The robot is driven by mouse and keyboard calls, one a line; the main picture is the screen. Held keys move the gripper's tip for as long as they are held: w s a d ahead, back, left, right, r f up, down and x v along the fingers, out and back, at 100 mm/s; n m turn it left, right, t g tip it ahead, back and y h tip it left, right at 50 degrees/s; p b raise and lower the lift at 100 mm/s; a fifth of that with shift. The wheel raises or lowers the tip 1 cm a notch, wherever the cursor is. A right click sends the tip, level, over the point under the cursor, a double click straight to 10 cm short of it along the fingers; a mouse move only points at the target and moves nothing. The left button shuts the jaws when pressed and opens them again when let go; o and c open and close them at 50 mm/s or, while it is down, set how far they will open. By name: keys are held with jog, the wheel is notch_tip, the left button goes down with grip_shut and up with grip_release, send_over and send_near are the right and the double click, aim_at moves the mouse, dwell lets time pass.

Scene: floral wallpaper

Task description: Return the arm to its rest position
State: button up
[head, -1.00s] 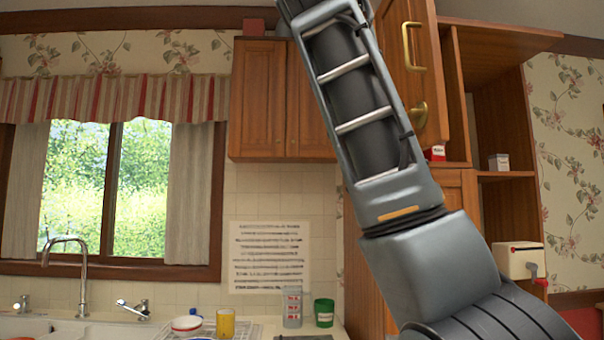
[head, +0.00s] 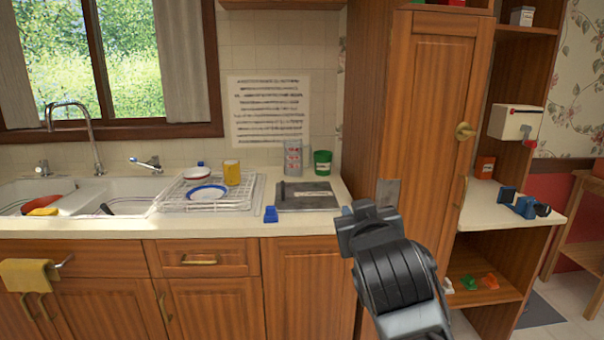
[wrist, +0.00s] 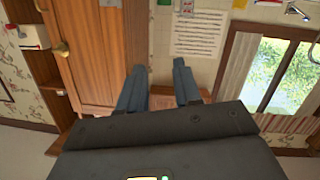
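My arm shows in the head view, its dark grey jointed end in front of the tall wooden cabinet (head: 425,110). My gripper (wrist: 158,82) shows in the wrist view as two blue-grey fingers. They stand apart with nothing between them. The gripper touches nothing that I can see. In the head view its fingers are mostly hidden behind the wrist. The wrist view is upside down, with the window (wrist: 280,75) at its right.
The counter (head: 330,222) holds a dish rack (head: 170,203) with dishes, a dark board (head: 306,197), a grey can (head: 293,158) and a green cup (head: 322,162). The sink (head: 95,200) is at left. A side shelf (head: 490,212) with a blue item (head: 522,206) stands at right.

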jog(key=s+d+f+y, duration=0.1)
jog(key=s+d+f, duration=0.2)
jog(key=s+f, duration=0.85)
jog(key=s+d+f+y, duration=0.1)
jog(key=s+d+f, duration=0.2)
jog(key=s+f, duration=0.85)
jog(key=s+d+r, duration=0.1)
jog(key=s+r, duration=0.1)
jog(key=s, duration=0.8)
jog(key=s+d+r+m+h, duration=0.1)
jog(key=s+d+r, duration=0.1)
jog(key=s, duration=0.8)
jog(key=s+d+r+m+g, duration=0.1)
jog(key=s+r, duration=0.3)
jog(key=s, duration=0.5)
jog(key=shift+s+d+r, duration=0.15)
jog(key=shift+s+d, duration=0.25)
jog(key=shift+d, duration=0.25)
jog(key=shift+d, duration=0.1)
